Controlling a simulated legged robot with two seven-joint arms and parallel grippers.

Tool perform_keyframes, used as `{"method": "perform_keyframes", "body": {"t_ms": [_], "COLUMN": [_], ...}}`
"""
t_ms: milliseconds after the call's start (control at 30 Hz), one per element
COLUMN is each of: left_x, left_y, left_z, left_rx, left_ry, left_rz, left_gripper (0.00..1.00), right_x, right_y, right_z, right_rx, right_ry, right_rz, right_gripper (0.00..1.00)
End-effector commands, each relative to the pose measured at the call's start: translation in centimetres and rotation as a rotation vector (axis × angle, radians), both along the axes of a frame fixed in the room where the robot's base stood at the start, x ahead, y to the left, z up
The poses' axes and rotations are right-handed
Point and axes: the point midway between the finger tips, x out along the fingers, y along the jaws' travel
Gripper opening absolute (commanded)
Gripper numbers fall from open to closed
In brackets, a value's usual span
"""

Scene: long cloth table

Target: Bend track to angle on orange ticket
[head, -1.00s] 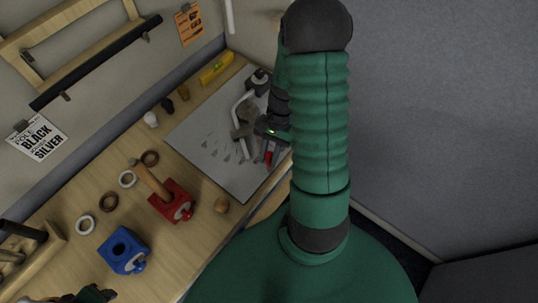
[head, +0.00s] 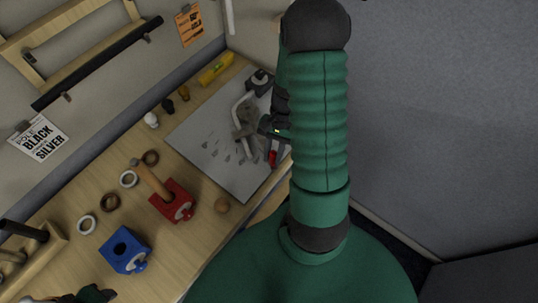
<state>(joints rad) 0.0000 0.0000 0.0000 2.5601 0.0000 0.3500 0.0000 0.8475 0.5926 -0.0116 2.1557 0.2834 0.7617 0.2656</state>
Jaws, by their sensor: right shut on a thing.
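The orange ticket (head: 189,26) hangs on the back wall at the top; its print is too small to read. A grey board (head: 206,140) with dark marks lies on the table. On it is a white bent rod (head: 238,105) beside grey metal pieces; I cannot tell for sure which part is the track. My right gripper (head: 262,127) is at these pieces, shut on a grey piece whose shape is partly hidden by my green arm. A small red part (head: 272,157) shows just below it. My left gripper (head: 88,295) shows only in part at the bottom left edge.
A yellow level (head: 216,69) lies by the wall. A wooden rack (head: 28,252) is at left.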

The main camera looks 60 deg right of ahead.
Motion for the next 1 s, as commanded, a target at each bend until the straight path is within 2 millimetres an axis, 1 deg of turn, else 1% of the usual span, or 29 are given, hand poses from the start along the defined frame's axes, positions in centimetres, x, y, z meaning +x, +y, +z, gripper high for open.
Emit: {"method": "perform_keyframes", "body": {"t_ms": [33, 267, 300, 433, 767, 867, 967, 1000], "left_x": [0.0, 0.0, 0.0, 0.0, 0.0, 0.0, 0.0, 0.0], "left_y": [0.0, 0.0, 0.0, 0.0, 0.0, 0.0, 0.0, 0.0], "left_z": [0.4, 0.2, 0.2, 0.2, 0.2, 0.1, 0.0, -0.1], "left_rx": [0.0, 0.0, 0.0, 0.0, 0.0, 0.0, 0.0, 0.0], "left_ry": [0.0, 0.0, 0.0, 0.0, 0.0, 0.0, 0.0, 0.0], "left_rz": [0.0, 0.0, 0.0, 0.0, 0.0, 0.0, 0.0, 0.0], "left_gripper": [0.45, 0.45, 0.45, 0.45, 0.45, 0.45, 0.45, 0.45], "right_x": [-0.1, -0.1, -0.1, -0.1, -0.2, 0.0, 0.3, 0.4], "right_y": [-0.6, -0.7, -0.7, -0.6, -0.5, -1.1, -2.0, -2.5], "right_z": [0.2, 0.1, 0.1, 0.1, 0.3, 1.4, 3.5, 4.5], "right_rx": [-0.008, -0.008, -0.008, -0.005, -0.004, -0.006, -0.008, -0.009], "right_ry": [-0.003, -0.005, -0.005, -0.003, -0.002, -0.004, -0.005, -0.006], "right_rz": [0.011, 0.016, 0.016, 0.015, 0.016, 0.016, 0.016, 0.017], "right_gripper": [0.0, 0.0, 0.28, 0.45, 0.45, 0.45, 0.45, 0.45]}}
